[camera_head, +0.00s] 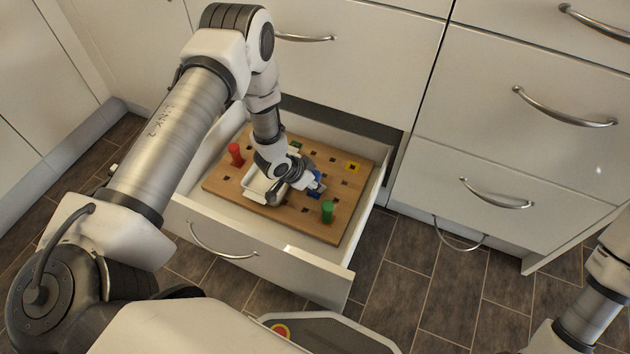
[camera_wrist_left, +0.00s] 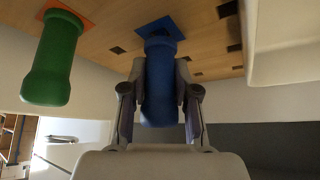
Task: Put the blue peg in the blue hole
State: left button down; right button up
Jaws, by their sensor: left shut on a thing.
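The pegboard (camera_head: 334,228) lies in the open drawer. My left gripper (camera_head: 308,183) reaches down over its middle and is shut on the blue peg (camera_wrist_left: 160,88), seen between its fingers in the left wrist view. The peg's far end is at the blue square (camera_wrist_left: 147,29) with its dark hole; it also shows in the head view (camera_head: 317,186). Part of the hole shows past the peg's end, and I cannot tell whether the tip is inside. My right gripper is not in view.
A green peg (camera_head: 327,211) stands near the front right of the board, on an orange square (camera_wrist_left: 72,14). A red peg (camera_head: 236,154) stands at the left. A yellow square (camera_head: 353,167) is bare.

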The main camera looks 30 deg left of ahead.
pick_arm(q)
jog(key=shift+f+b, duration=0.4)
jog(key=shift+f, duration=0.3)
dwell(0.5)
jog(key=c, duration=0.8)
grip_release()
jog(key=shift+r, duration=0.1)
jog(key=v, duration=1.1)
jog(key=shift+s+a+r, duration=0.15)
jog(key=shift+s+r, duration=0.1)
jog(key=shift+r, duration=0.05)
